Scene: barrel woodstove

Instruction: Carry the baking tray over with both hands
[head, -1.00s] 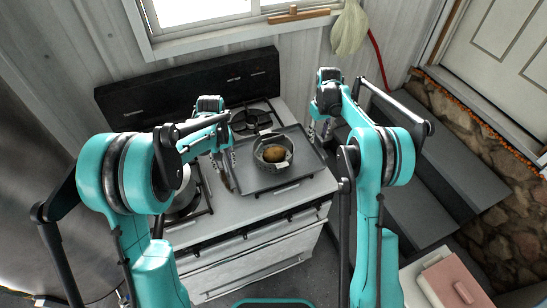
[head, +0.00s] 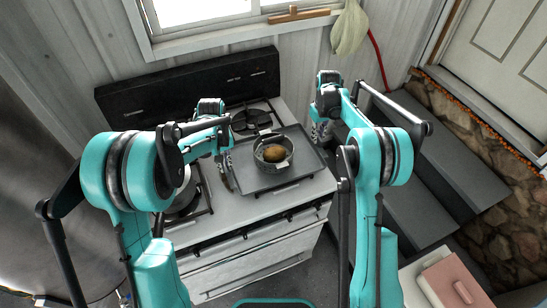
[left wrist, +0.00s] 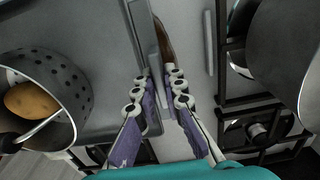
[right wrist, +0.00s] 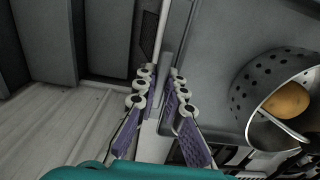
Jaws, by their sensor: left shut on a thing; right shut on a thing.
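The grey baking tray (head: 256,182) lies on the stove top, with a perforated metal pot (head: 287,162) holding a brown potato (head: 274,154) on it. My left gripper (head: 229,172) is shut on the tray's left edge; the left wrist view shows its fingers (left wrist: 166,90) closed around the rim. My right gripper (head: 319,132) is shut on the tray's right edge, seen in the right wrist view between its fingers (right wrist: 163,88). In the left wrist view, a brown, pointed thing (left wrist: 165,42) lies close beside the tray at the left fingers; I cannot tell what it is.
A pan (head: 184,190) stands on the left grate, close to my left gripper. Grey steps (head: 410,200) are to the right. A pink-covered item (head: 458,282) lies at the lower right.

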